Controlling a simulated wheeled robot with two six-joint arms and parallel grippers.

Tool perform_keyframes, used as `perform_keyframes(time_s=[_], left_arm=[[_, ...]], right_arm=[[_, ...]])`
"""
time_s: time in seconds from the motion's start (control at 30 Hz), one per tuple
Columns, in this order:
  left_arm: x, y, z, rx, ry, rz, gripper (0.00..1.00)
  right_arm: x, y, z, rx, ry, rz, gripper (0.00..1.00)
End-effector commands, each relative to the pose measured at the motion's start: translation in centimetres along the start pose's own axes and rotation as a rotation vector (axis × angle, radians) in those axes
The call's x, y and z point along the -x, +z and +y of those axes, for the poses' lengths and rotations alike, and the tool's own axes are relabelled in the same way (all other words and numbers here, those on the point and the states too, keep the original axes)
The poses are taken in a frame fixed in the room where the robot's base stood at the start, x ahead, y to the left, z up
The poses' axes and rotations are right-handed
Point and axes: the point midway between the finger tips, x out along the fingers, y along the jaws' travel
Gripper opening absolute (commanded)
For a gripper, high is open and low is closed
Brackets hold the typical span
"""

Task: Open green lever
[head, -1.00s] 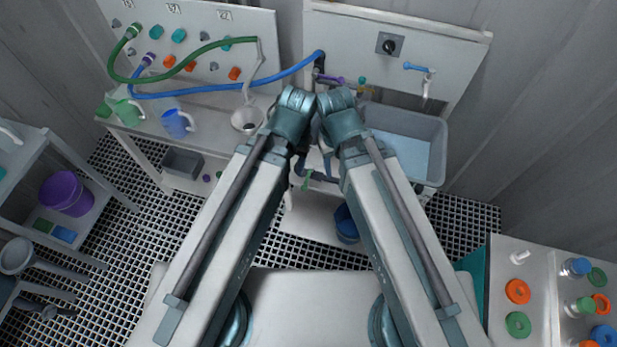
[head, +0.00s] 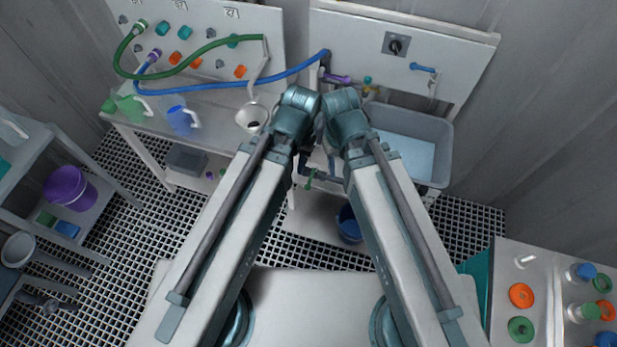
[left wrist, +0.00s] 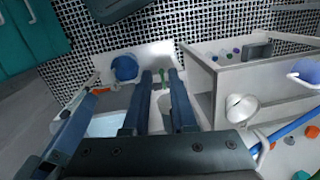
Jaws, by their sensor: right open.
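The green lever (head: 308,182) is small and sits on the low pipework under the left side of the sink, between my arms. In the left wrist view a small green piece, seemingly the same lever (left wrist: 163,76), shows between the two finger ends of my left gripper (left wrist: 160,71). The fingers are apart; I cannot tell whether they touch it. In the head view my forearms hide both grippers. A blue-grey bar at the left of the left wrist view looks like part of my right gripper (left wrist: 68,130); its tips are unclear.
A grey sink (head: 440,150) stands right of my arms, with a purple lever (head: 338,79) behind. A blue bucket (head: 348,225) stands below. A bench with a funnel (head: 251,118), jugs and hoses is at left. A panelled cabinet (head: 506,262) is at front right.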

Motion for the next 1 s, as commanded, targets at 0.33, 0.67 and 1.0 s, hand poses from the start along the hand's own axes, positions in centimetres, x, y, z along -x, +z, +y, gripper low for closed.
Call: perform_keyframes(time_s=[0.33, 0.67, 1.0], left_arm=[[-12.0, -4.5, -1.8, -0.017, 0.212, 0.079, 0.0], [-21.6, -9.1, -5.4, -0.029, 0.403, 0.246, 0.0], [-28.4, -12.4, -10.3, -0.025, 0.518, 0.445, 0.0]], right_arm=[[-12.0, -0.7, -1.1, 0.0, 0.0, 0.0, 0.51], [-22.8, -1.3, -2.2, 0.0, 0.0, 0.0, 0.51], [-31.5, -1.9, -3.0, 0.0, 0.0, 0.0, 0.51]])
